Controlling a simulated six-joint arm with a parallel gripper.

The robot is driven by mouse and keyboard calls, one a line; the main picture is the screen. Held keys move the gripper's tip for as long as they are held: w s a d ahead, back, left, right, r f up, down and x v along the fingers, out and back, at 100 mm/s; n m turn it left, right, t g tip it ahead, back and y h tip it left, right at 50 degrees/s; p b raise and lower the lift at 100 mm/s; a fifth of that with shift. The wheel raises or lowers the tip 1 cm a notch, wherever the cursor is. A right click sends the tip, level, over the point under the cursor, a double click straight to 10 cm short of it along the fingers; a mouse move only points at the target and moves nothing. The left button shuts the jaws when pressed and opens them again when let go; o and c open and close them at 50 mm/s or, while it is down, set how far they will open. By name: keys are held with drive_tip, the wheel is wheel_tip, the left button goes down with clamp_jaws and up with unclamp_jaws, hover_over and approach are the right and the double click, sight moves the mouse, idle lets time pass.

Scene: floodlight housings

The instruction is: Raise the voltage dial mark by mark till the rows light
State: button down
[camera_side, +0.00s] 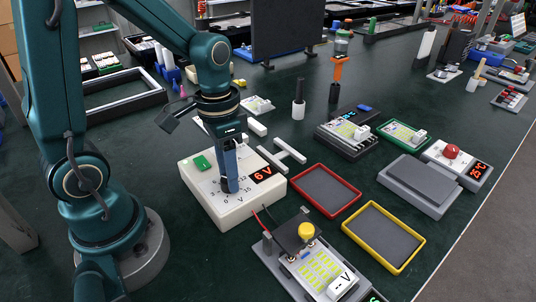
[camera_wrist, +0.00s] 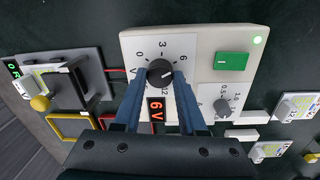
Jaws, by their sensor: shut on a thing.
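The white power supply box (camera_side: 235,203) stands on the dark green table. Its black voltage dial (camera_wrist: 160,72) has marks around it, with 0, 3 and 6 readable in the wrist view. My gripper (camera_wrist: 158,77) points down over the box, its blue fingers on both sides of the dial and shut on it. In the side view my gripper (camera_side: 230,187) hides most of the dial. The red display (camera_side: 263,174) reads 6 V. The test fixture (camera_side: 318,262) in front holds a board with yellow-green rows (camera_side: 320,268); I cannot tell whether they are lit.
A red-rimmed tray (camera_side: 325,168) and a yellow-rimmed tray (camera_side: 374,207) lie empty right of the box. A second, smaller dial (camera_wrist: 226,107) and a green switch (camera_wrist: 231,61) are on the box. Red leads (camera_side: 268,216) run between box and fixture. A grey scale (camera_side: 420,180) stands farther right.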

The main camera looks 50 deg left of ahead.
idle(0.3)
drive_tip(key=shift+c, duration=2.3)
unclamp_jaws()
drive_tip(key=shift+a+r, duration=0.15)
drive_tip(key=shift+r, duration=2.45)
drive_tip(key=shift+r, duration=0.3)
drive_tip(key=s+d+r+n+t, duration=0.1)
drive_tip(key=s+d+r+t, duration=0.2)
drive_tip(key=s+r+t, duration=0.1)
drive_tip(key=shift+s+n+t+y, duration=0.3)
drive_tip(key=shift+s+n+t, duration=0.15)
drive_tip(key=shift+t, duration=0.35)
